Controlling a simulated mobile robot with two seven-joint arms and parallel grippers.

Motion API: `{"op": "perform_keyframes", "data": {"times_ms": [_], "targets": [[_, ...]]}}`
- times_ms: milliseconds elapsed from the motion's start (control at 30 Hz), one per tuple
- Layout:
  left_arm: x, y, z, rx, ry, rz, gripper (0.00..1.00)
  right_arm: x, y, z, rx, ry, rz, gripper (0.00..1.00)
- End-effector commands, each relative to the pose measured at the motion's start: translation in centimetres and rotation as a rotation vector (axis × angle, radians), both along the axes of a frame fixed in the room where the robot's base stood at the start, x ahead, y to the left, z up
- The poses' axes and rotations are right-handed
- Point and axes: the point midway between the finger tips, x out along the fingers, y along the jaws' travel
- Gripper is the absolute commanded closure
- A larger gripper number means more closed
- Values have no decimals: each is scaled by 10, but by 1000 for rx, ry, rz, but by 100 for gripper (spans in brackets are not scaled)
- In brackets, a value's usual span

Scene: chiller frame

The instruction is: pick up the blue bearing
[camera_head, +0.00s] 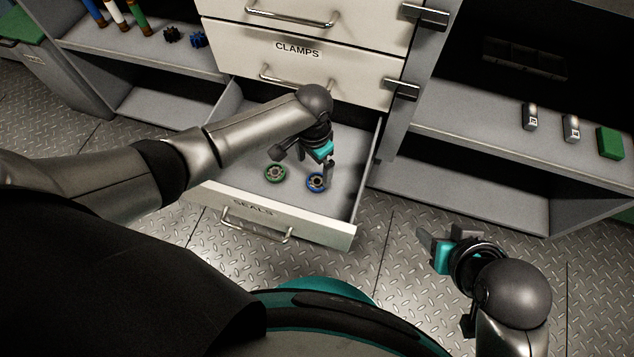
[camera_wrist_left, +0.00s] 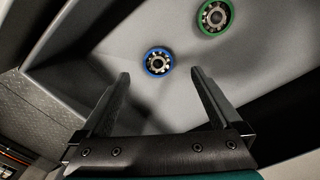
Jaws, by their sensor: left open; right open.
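The blue bearing (camera_head: 316,183) is a blue ring with a metal centre, lying on the floor of the open drawer (camera_head: 295,225) labelled SEALS. It also shows in the left wrist view (camera_wrist_left: 158,61), just beyond the fingertips and between their lines. My left gripper (camera_head: 328,172) reaches down into the drawer above the blue bearing. In the left wrist view its two fingers (camera_wrist_left: 160,75) are spread wide with nothing between them. My right gripper (camera_head: 428,250) is open and empty, above the floor to the right of the drawer.
A green bearing (camera_head: 275,174) lies in the same drawer, left of the blue one. The shut CLAMPS drawer (camera_head: 300,62) is above, behind my left wrist. The drawer walls surround my left gripper. Shelves at right hold two small metal items and a green block (camera_head: 610,143).

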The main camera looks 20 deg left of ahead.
Motion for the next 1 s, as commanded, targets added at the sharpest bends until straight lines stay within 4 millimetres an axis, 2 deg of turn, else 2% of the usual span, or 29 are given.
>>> {"op": "perform_keyframes", "data": {"times_ms": [200, 567, 1000], "targets": [[0, 0, -11, 0, 0, 0, 1, 13, 15, -5, 46, -106, 23, 50], [0, -1, -17, 0, 0, 0, 1, 22, 26, -5, 80, -183, 37, 50], [0, -3, -33, 0, 0, 0, 1, 39, 56, -3, 192, -403, 66, 50]]}}
